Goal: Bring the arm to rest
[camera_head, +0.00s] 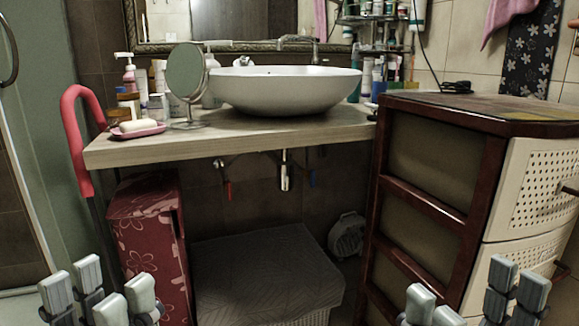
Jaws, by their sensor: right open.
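My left gripper (99,292) shows at the bottom left, in front of the red flowered box. Its pale fingertips point up and stand apart, with a narrower gap than on the right. I see nothing held between them. My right gripper (476,294) shows at the bottom right, in front of the drawer cabinet. Its fingertips are spread apart and empty. Both grippers are low in the picture, below the countertop (240,138). Most of both arms is out of view.
A white basin (285,91), a round mirror (186,71) and a pink soap dish (138,131) stand on the countertop. A dark-framed drawer cabinet (440,212) is at right. The red flowered box (147,235) and a grey-covered hamper (262,268) stand below the counter.

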